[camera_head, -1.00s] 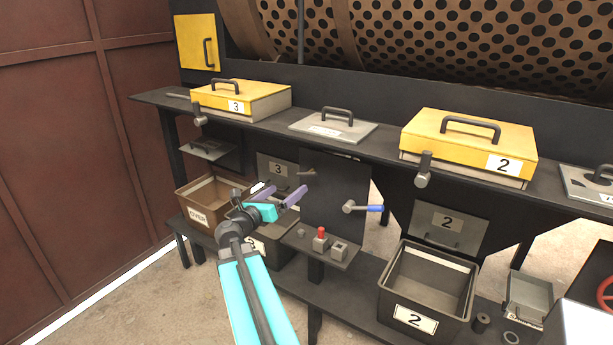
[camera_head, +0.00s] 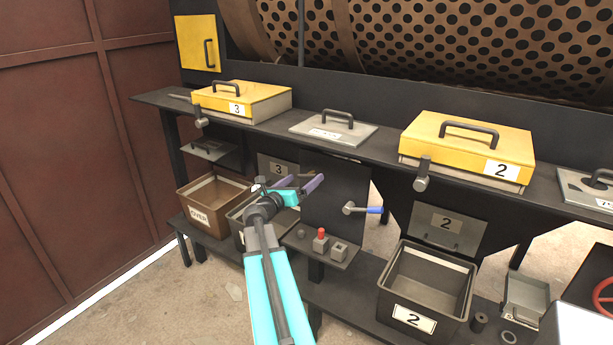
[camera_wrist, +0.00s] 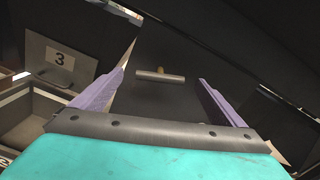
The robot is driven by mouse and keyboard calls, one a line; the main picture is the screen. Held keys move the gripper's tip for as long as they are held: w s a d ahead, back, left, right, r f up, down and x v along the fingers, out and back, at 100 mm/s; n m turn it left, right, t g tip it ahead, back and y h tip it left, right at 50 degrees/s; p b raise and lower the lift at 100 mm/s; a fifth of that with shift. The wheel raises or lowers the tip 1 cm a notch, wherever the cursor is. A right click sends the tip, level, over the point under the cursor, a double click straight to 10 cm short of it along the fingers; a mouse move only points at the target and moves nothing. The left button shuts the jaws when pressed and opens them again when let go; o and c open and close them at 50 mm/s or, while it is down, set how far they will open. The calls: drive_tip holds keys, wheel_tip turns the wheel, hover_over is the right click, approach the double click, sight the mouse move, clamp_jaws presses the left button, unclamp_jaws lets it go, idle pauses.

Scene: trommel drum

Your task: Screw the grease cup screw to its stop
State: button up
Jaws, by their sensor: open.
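The grease cup screw appears to be the grey cross bar (camera_wrist: 161,76) with a small brass-coloured stub, standing out from the dark upright panel (camera_wrist: 150,100). In the wrist view it sits between the two purple fingers, its bar nearly level, with clear space on both sides. My gripper (camera_wrist: 162,78) is open and holds nothing. In the head view my gripper (camera_head: 305,181) is in front of the panel's left part and largely covers the screw. How deep the screw sits in its cup cannot be seen.
A lever with a blue grip (camera_head: 374,210) stands out from the panel to the right. Below is a small shelf with a red button (camera_head: 321,233). Bins marked OVER (camera_head: 207,222) and 2 (camera_head: 412,318) flank it. The table edge (camera_head: 270,132) runs above.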

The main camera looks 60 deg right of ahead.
sight(306, 177)
drive_tip(key=shift+d+p, duration=0.3)
drive_tip(key=shift+d, duration=1.45)
drive_tip(key=c, duration=1)
drive_tip(key=shift+a+f, duration=0.1)
drive_tip(key=shift+c, duration=0.2)
